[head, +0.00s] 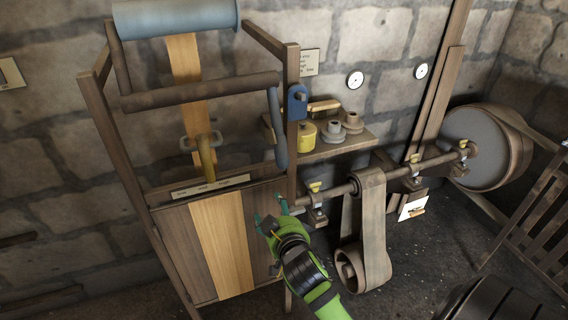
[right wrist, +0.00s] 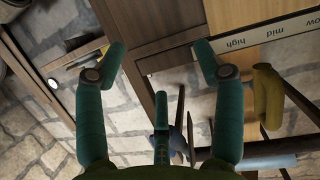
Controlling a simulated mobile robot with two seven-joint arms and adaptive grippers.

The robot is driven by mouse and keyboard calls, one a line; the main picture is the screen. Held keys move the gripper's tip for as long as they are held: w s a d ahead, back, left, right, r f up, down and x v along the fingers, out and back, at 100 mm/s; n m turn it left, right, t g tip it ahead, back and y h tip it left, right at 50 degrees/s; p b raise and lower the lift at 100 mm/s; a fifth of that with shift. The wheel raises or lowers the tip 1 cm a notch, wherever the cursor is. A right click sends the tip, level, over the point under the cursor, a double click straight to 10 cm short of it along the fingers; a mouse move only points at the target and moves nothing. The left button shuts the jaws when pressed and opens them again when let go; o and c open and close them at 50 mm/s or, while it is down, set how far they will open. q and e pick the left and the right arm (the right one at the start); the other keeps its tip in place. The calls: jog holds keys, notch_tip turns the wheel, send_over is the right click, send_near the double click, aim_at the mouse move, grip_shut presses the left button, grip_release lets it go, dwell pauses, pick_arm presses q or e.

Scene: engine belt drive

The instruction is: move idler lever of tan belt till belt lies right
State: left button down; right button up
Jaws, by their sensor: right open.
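The tan belt (head: 222,240) runs down the wooden frame, from under the blue-grey roller (head: 175,17) to the front panel. A yellow curved lever (head: 207,158) with a grey fork at its top stands before the belt; it also shows in the right wrist view (right wrist: 267,97). Its lower end is near the middle of a label plate (head: 212,186), whose words "mid" and "high" read in the wrist view. My right gripper (head: 270,210) is open and empty in front of the panel's right side, right of and below the yellow lever. My left gripper is out of view.
A blue bracket (head: 298,102) with a hanging blue-grey bar (head: 277,130) is on the frame's right post. A shelf (head: 340,143) holds a yellow pot and grey pulleys. A brown belt (head: 373,230) hangs from a shaft on the right. Brown crossbars span the frame above the lever.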

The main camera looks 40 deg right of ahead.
aim_at(286, 152)
jog(key=d+r+t+h, duration=0.1)
jog(key=r, duration=0.3)
jog(key=s+d+r+m+t+h, duration=0.1)
jog(key=r, duration=0.4)
jog(key=s+d+r+m+h, duration=0.1)
jog(key=r, duration=0.4)
jog(key=shift+t, duration=0.4)
jog(key=shift+w+d+r, duration=0.1)
jog(key=shift+w+r, duration=0.1)
jog(key=p+x, duration=0.1)
jog(key=x, duration=0.4)
jog(key=shift+w+d+f+p, duration=0.1)
jog(key=shift+w+d+p, duration=0.1)
jog(key=shift+w+p, duration=0.35)
jog(key=shift+w, duration=0.1)
